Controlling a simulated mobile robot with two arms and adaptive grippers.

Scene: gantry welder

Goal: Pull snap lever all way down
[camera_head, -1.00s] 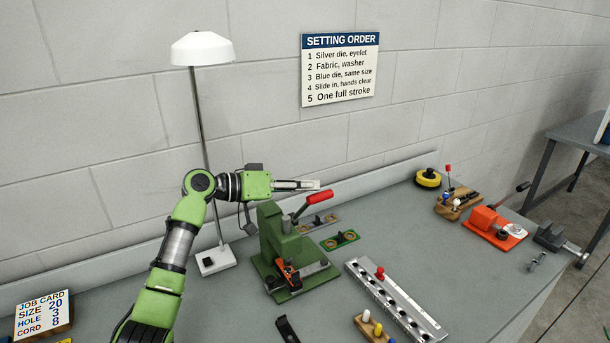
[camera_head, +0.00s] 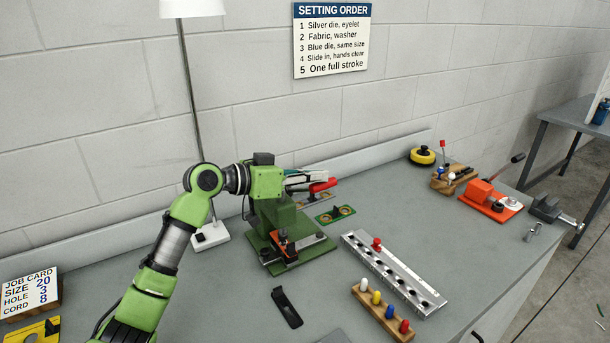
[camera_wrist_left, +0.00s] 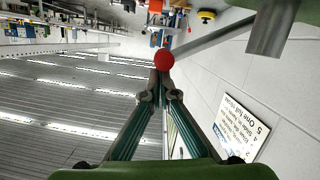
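The snap lever with its red grip (camera_head: 323,185) rises at a slant from the green press (camera_head: 285,228) on the bench. In the left wrist view, the round red end of the lever (camera_wrist_left: 164,60) shows just past my fingertips, with its grey rod running off to the right. My left gripper (camera_head: 312,176) lies just above the red grip, at or very near it. Its fingers (camera_wrist_left: 163,80) converge and look shut, with nothing clearly held between them. Whether they touch the lever is unclear. My right gripper is out of view.
A lamp (camera_head: 190,80) stands behind my left arm. A silver die rail (camera_head: 395,273), a wooden peg block (camera_head: 382,312) and a black strip (camera_head: 287,308) lie in front and right of the press.

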